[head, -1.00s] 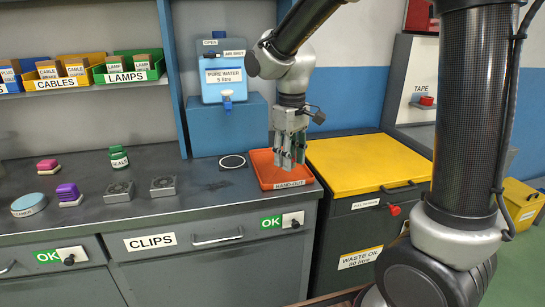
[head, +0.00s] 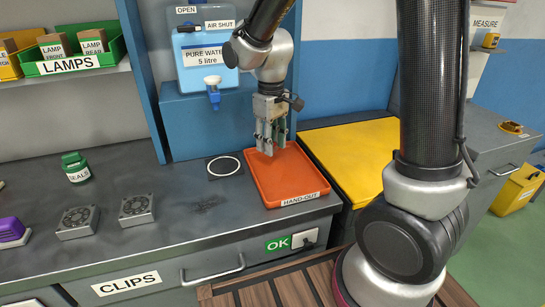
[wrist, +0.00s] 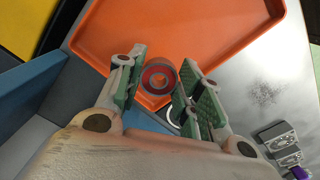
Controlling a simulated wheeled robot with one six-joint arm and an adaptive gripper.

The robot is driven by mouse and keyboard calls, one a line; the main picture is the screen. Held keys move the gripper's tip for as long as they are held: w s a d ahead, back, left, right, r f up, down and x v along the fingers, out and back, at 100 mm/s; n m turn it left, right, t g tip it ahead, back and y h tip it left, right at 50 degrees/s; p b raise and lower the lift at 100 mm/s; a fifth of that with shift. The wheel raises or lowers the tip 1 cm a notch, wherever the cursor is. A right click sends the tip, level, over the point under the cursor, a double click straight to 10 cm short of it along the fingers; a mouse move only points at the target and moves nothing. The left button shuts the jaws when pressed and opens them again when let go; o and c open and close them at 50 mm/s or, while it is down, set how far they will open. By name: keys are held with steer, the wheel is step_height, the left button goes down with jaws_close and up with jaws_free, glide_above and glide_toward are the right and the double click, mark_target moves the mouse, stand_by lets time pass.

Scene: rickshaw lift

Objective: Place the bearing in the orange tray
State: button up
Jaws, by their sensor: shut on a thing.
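The orange tray (head: 290,182), labelled HAND-OUT, lies on the workbench at its right end and looks empty. My gripper (head: 270,148) points down over the back part of the tray. In the wrist view my gripper (wrist: 160,88) is shut on the bearing (wrist: 158,77), a small round ring with a reddish inner band, between its green finger pads. The orange tray (wrist: 215,30) shows behind the bearing there.
A white ring mark (head: 224,166) lies left of the tray. The blue water container (head: 207,65) with its tap stands behind. A yellow lid (head: 355,155) is at the right.

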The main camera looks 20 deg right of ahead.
mark_target(271, 164)
steer(key=shift+f, duration=2.35)
steer(key=o, duration=1)
steer(key=shift+f, duration=0.1)
step_height(271, 164, up, 12)
steer(key=s+d+r+m+t, duration=0.1)
steer(key=s+d+r+m, duration=0.1)
steer(key=s+d, duration=0.3)
steer(key=s+d+r+m+t, duration=0.2)
steer(key=s+d, duration=0.3)
steer(key=s, duration=0.3)
steer(key=s+d+r+m+t, duration=0.1)
steer(key=s+d+r+m, duration=0.1)
steer(key=s+d, duration=0.3)
steer(key=shift+s+d+r, duration=0.2)
steer(key=shift+s+r, duration=0.05)
steer(key=shift+s, duration=0.4)
